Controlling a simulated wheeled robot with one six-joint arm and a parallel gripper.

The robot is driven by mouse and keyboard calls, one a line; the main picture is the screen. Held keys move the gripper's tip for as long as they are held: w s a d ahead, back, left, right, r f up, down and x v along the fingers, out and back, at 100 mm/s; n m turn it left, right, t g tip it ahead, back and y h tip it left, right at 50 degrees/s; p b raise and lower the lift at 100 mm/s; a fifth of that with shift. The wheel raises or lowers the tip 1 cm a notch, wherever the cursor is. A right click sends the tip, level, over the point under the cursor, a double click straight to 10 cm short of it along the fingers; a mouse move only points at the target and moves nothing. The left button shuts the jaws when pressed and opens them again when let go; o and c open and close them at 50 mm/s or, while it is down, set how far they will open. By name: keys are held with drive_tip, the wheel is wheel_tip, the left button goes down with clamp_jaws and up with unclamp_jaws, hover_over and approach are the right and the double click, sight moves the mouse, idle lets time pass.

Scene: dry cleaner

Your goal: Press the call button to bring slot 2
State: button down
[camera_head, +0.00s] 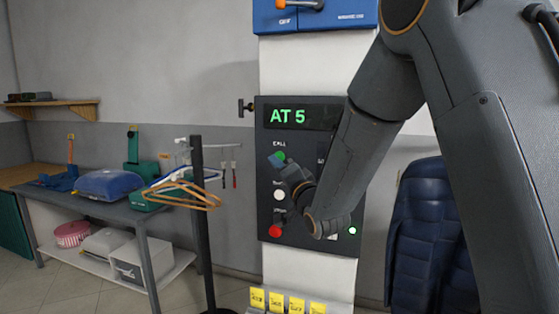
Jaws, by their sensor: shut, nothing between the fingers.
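The dark control panel (262,190) is on a white column, and its display (288,117) reads "AT 5" in green. Below the display is a "CALL" label with a green button (282,156) under it. My gripper (277,161) is shut and empty, with its tip at the green button and partly covering it. I cannot tell whether it touches the button. A white button (279,195) and a red button (275,231) sit lower on the panel. My wrist and forearm hide much of the panel's middle and right side.
A black stand (203,230) with hangers (180,190) is left of the column. A table (140,216) with a blue folded item (108,185) is further left. A dark blue padded garment (425,235) hangs at right. Yellow tags (276,301) sit below the panel.

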drive_tip(key=shift+w+d, duration=0.2)
drive_tip(key=shift+w, duration=0.35)
drive_tip(key=shift+w+d, duration=0.1)
drive_tip(key=shift+w, duration=0.05)
idle(1.6)
drive_tip(key=shift+w+b, duration=0.25)
drive_tip(key=shift+b, duration=0.1)
drive_tip(key=shift+w+d, duration=0.2)
drive_tip(key=shift+w, duration=0.2)
idle(0.7)
drive_tip(key=shift+s, duration=0.1)
drive_tip(key=shift+s+a, duration=0.25)
drive_tip(key=shift+s, duration=0.45)
drive_tip(key=shift+s+a, duration=0.3)
drive_tip(key=shift+s, duration=0.5)
drive_tip(key=shift+s+a, duration=0.3)
drive_tip(key=shift+s, duration=0.45)
drive_tip(key=shift+s+a, duration=0.3)
drive_tip(key=shift+s, duration=0.5)
